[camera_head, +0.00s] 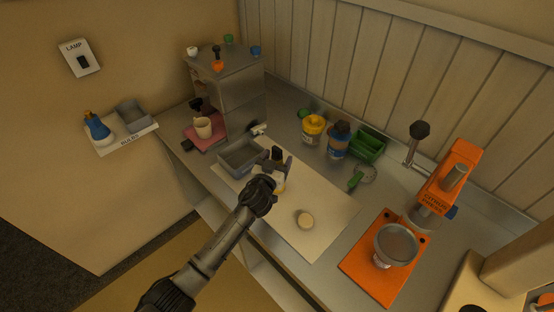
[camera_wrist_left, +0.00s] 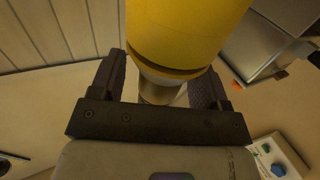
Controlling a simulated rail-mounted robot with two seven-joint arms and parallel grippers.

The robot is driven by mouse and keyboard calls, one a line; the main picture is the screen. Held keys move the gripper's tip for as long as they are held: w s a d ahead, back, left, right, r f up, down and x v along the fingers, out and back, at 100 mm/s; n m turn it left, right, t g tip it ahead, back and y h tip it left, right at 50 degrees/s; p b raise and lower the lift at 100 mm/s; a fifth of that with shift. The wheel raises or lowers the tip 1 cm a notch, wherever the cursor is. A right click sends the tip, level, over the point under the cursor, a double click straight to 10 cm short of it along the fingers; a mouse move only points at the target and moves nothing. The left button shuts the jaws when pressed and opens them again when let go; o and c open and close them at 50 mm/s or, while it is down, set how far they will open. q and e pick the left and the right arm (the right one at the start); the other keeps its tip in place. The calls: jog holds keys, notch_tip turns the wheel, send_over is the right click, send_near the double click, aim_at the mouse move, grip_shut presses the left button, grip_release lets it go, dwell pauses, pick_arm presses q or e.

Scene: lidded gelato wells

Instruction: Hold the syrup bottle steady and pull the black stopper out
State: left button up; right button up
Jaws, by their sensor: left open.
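A small bottle (camera_head: 279,186) with a dark top (camera_head: 277,153), which looks like the black stopper, stands on the pale board. My left gripper (camera_head: 274,166) is at the bottle, its open fingers to either side of the upper part. In the left wrist view, a yellow cylinder (camera_wrist_left: 185,30) with a narrower greyish part lies between the spread fingers (camera_wrist_left: 160,88); it seems to be part of this bottle. I cannot tell whether the fingers touch it. The stopper does not show clearly in the wrist view. My right gripper is not in view.
A grey tray (camera_head: 240,155) sits just left of the bottle. A round tan piece (camera_head: 304,219) lies on the pale board (camera_head: 325,225). A yellow-lidded jar (camera_head: 313,128), a blue jar (camera_head: 339,140) and a green bin (camera_head: 369,146) stand behind. An orange press (camera_head: 452,178) is at right.

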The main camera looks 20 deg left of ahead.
pick_arm(q)
jog(key=c, duration=0.9)
jog(key=o, duration=1)
jog(key=shift+s, duration=0.15)
